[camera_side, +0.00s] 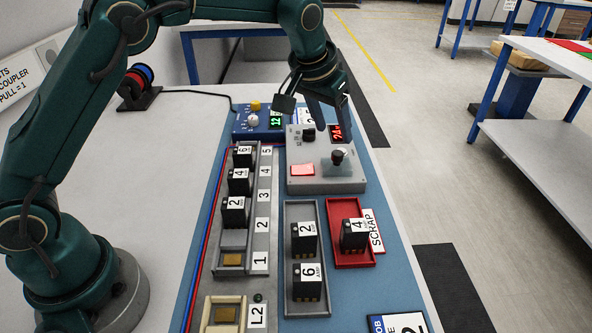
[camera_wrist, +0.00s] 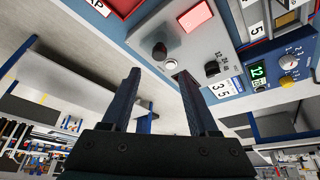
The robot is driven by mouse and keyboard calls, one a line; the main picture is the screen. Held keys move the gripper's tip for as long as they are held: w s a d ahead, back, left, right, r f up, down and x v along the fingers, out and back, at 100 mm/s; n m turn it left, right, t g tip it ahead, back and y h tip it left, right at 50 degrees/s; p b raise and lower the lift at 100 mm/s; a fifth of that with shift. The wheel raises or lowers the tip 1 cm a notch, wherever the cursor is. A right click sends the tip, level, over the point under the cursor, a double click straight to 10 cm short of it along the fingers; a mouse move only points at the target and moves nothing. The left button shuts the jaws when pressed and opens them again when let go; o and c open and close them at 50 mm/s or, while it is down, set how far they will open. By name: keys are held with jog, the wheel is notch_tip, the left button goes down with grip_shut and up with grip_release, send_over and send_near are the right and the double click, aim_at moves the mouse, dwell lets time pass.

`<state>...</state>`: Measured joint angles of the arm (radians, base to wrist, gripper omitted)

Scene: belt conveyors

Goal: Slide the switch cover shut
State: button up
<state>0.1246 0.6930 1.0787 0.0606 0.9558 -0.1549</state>
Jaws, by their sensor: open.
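A grey control box (camera_side: 300,186) stands at the far end of the blue board. A red lit rectangle (camera_side: 302,170) shows uncovered on its top. To its right a dark round knob (camera_side: 338,157) stands on a darker grey patch, which looks like the switch cover (camera_side: 331,168); its edges are hard to make out. The wrist view shows the knob (camera_wrist: 160,52) and the red rectangle (camera_wrist: 195,16). My gripper (camera_side: 330,118) is open and empty above the far part of the box, apart from the knob. Its fingers (camera_wrist: 158,74) point toward the box in the wrist view.
A black dial (camera_side: 309,135) and a red display (camera_side: 337,132) sit on the box near my fingers. A blue box with a green display (camera_side: 276,121) stands behind it.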

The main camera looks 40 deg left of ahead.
aim_at(337, 153)
notch_tip(337, 153, down, 2)
jog(key=shift+w+d+f, duration=0.1)
jog(key=shift+x, duration=1.95)
grip_shut()
